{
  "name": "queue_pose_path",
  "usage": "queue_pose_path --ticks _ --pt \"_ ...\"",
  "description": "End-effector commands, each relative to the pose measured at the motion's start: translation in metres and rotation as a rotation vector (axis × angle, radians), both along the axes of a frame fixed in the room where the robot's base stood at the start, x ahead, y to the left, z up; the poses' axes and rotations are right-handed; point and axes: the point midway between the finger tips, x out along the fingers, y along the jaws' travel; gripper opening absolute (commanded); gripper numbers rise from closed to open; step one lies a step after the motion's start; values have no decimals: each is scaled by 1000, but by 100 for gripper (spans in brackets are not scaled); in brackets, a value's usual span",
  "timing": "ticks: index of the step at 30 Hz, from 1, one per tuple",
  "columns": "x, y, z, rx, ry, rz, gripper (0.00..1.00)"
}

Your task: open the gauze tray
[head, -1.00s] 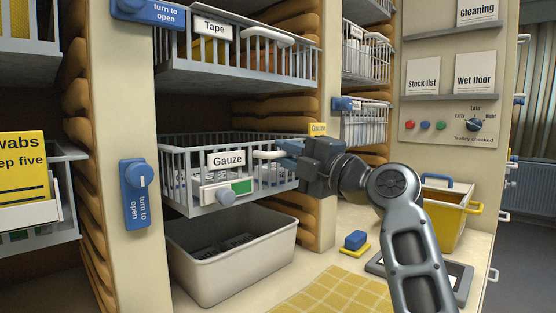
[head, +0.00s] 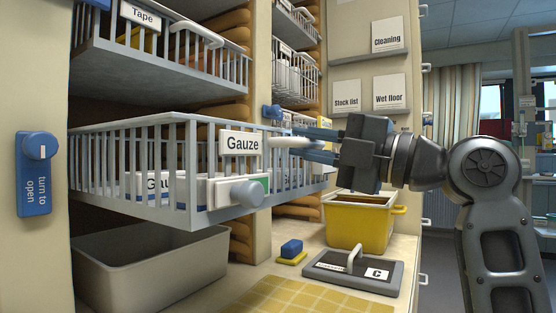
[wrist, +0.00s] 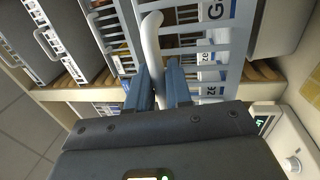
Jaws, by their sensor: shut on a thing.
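The gauze tray (head: 193,178) is a grey wire basket with a "Gauze" label (head: 241,143). It stands out past the cabinet front, with white gauze packs (head: 158,187) inside. My gripper (head: 312,143) is shut on the tray's white handle (head: 288,142). In the wrist view, the blue fingers (wrist: 158,88) sit on either side of the handle (wrist: 153,45). A blue "turn to open" latch (head: 35,172) is on the post at left.
The tape tray (head: 165,70) hangs above. A grey bin (head: 150,268) stands below on the counter. A yellow tub (head: 360,222), a dark lidded tray (head: 350,272) and a blue-and-yellow sponge (head: 291,250) lie to the right. The floor side at right is open.

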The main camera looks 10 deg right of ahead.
Motion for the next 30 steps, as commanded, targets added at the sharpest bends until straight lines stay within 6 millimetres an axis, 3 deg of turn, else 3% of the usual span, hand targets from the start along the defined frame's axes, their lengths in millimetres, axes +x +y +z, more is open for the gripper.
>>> queue_pose_path --ticks 6,15,30 --pt "-24 -31 -5 -3 3 -1 0" --pt "-46 -59 -4 -4 4 2 0" --pt "-55 -70 -2 -3 5 4 0"
